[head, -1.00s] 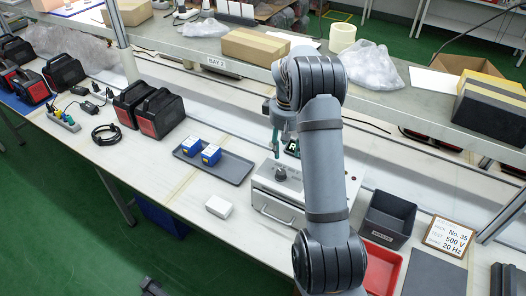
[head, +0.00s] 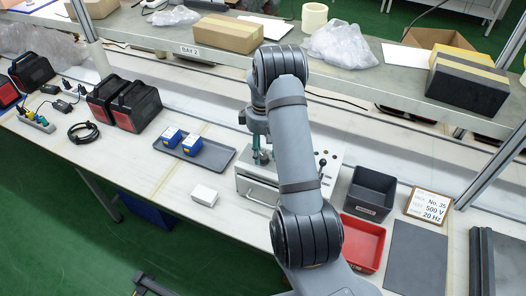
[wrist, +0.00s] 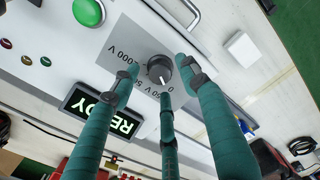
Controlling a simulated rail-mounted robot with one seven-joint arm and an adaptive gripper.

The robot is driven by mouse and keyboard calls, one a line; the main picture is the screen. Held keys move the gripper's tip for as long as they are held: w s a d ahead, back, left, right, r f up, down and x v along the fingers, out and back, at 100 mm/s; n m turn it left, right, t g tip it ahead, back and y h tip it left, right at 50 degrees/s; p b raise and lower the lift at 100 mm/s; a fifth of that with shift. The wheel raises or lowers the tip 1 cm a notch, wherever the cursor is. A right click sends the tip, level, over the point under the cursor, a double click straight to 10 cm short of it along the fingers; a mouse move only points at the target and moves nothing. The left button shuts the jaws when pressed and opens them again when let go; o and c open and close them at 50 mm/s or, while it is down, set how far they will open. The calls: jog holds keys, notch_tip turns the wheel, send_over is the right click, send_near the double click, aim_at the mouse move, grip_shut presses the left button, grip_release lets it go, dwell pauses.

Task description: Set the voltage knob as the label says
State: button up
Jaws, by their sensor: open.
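The voltage knob (wrist: 160,68) is dark and round, with a white pointer mark toward the bottom of the wrist picture, slightly right. It sits on a grey dial plate (wrist: 118,45) with upside-down volt markings, partly hidden by my fingers. My gripper (wrist: 160,76) is open, its green fingers spread around the knob; I cannot tell whether they touch it. In the head view my gripper (head: 258,158) is over the white test unit (head: 258,190) and hides the knob. The label card (head: 430,206) reads No. 35, 500 V, 20 Hz.
A green button (wrist: 89,12) and a lit READY display (wrist: 102,113) are near the knob. A black lever (head: 322,166) rises from the unit. A grey tray (head: 215,157) with blue boxes is to the left; a black bin (head: 371,190) and red bin (head: 362,240) are to the right.

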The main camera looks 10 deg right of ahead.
jog(key=shift+a+f, duration=0.15)
jog(key=shift+f, duration=0.65)
jog(key=c, duration=0.3)
jog(key=c, duration=0.8)
jog(key=shift+w, duration=0.1)
grip_shut()
